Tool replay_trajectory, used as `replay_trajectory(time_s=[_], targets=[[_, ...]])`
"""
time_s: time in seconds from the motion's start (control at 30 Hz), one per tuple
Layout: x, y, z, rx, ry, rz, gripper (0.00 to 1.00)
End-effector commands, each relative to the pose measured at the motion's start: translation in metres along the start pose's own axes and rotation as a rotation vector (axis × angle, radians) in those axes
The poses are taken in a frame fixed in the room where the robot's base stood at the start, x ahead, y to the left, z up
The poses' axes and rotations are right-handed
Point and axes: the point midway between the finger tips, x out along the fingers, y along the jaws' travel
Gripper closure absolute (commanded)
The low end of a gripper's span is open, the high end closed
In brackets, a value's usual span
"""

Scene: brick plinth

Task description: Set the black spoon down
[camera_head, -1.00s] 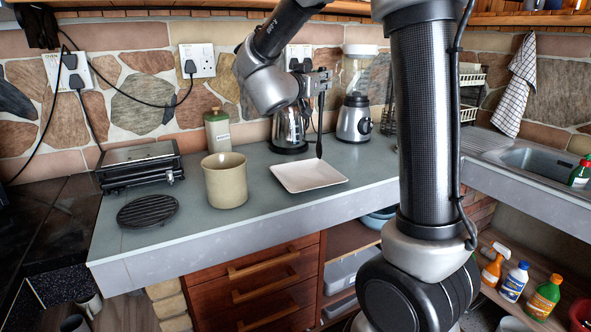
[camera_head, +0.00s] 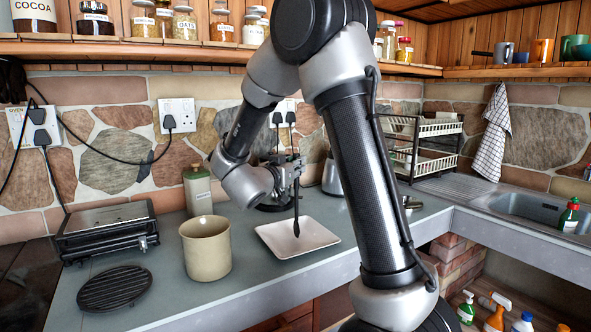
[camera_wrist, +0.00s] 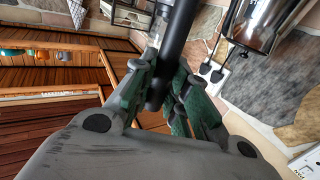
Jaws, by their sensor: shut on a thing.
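My gripper (camera_head: 293,168) is shut on the black spoon (camera_head: 296,215), which hangs steeply downward from it. The spoon's lower end shows in front of the white square plate (camera_head: 275,243) on the grey counter; I cannot tell whether it touches the plate. In the wrist view, my gripper's green-padded fingers (camera_wrist: 165,92) close around the spoon's dark shaft (camera_wrist: 178,35). Part of the plate's right side is close to my arm.
A round black trivet (camera_head: 114,288) and a grill press (camera_head: 107,232) are further left. A blender (camera_head: 331,178) is partly hidden behind my arm.

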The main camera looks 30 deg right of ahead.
Motion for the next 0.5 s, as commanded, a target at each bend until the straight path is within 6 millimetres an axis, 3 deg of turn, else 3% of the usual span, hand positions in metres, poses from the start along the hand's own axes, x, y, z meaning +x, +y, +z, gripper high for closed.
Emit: replay_trajectory(time_s=[0.4, 0.43, 0.5], targets=[[0.0001, 0.0000, 0.0082, 0.000, 0.001, 0.000, 1.00], [0.0000, 0.0001, 0.0081, 0.000, 0.001, 0.000, 0.80], [0.0000, 0.0001, 0.0078, 0.001, 0.001, 0.000, 0.67]])
